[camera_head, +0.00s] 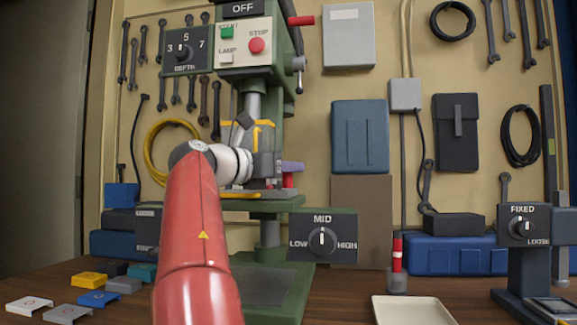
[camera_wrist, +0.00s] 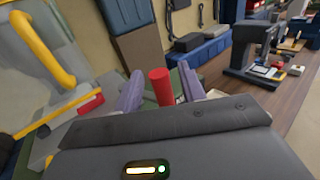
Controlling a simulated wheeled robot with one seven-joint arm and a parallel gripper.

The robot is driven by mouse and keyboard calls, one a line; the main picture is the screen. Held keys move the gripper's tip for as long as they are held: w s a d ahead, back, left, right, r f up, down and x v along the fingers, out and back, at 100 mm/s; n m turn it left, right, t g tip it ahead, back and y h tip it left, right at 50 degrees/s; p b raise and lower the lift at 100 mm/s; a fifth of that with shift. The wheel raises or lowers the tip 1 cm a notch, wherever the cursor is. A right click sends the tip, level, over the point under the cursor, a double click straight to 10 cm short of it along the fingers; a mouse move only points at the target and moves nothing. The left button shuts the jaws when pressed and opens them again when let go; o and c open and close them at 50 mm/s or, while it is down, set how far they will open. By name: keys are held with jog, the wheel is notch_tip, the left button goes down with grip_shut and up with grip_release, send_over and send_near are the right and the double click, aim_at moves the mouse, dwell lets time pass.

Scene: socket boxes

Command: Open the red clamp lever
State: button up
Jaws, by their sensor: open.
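The red clamp lever (camera_wrist: 161,87) shows in the wrist view as an upright red cylinder between the two pale purple fingers of my gripper (camera_wrist: 161,84). The fingers are apart, with a gap visible on each side of the red cylinder. Its lower end is hidden behind the gripper body. In the head view my gripper (camera_head: 290,167) is at the drill press table, and a small part of the red lever (camera_head: 288,181) shows just below the purple fingers. My red and white arm hides part of the press.
The green drill press (camera_head: 276,206) stands close around my gripper, with a yellow guard (camera_wrist: 45,45) at left in the wrist view. A MID selector box (camera_head: 323,237) is at its right. A cream tray (camera_head: 412,310) and a FIXED/LOOSE stand (camera_head: 528,262) are farther right.

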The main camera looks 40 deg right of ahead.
jog(key=shift+d, duration=0.55)
jog(key=shift+c, duration=0.2)
grip_shut()
